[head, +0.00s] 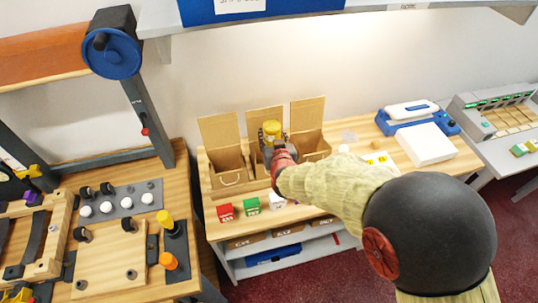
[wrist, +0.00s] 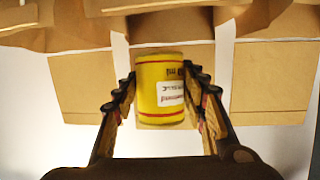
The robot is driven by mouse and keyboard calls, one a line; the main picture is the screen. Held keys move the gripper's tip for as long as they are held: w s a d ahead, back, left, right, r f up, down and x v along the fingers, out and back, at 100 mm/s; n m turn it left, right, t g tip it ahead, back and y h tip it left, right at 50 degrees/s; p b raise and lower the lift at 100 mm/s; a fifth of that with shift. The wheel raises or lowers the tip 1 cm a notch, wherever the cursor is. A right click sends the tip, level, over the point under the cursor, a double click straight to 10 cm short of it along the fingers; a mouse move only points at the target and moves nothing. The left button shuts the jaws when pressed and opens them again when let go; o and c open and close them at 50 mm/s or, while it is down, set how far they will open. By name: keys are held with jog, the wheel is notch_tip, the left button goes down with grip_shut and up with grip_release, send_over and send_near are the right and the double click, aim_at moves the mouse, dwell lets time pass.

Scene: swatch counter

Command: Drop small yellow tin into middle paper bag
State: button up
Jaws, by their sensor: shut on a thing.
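The small yellow tin (wrist: 158,90) has a white label and thin red bands. It sits between the fingers of my gripper (wrist: 165,95), which is shut on it. In the head view the tin (head: 271,129) is held up at the row of paper bags, in front of the middle paper bag (head: 264,121). The middle bag's opening is mostly hidden by my gripper (head: 272,140). The left paper bag (head: 228,163) and the right paper bag (head: 309,142) stand open on either side, with tall back flaps. In the wrist view the middle bag's flap shows behind the tin.
Red (head: 226,212), green (head: 251,206) and white (head: 277,201) small boxes stand along the counter's front edge. A blue and white device (head: 417,115) and a white block (head: 426,144) are at the right. A workbench with a blue-wheeled frame (head: 112,53) is at the left.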

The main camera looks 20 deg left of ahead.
notch_tip(320, 180, down, 5)
jog(key=b, duration=0.2)
jog(key=shift+b, duration=0.35)
jog(key=o, duration=1.5)
jog(key=shift+f, duration=0.1)
jog(key=shift+c, duration=0.2)
jog(key=shift+s, duration=0.1)
jog(key=v, duration=1.1)
jog(key=shift+s+r, duration=0.25)
jog(key=shift+r, duration=0.05)
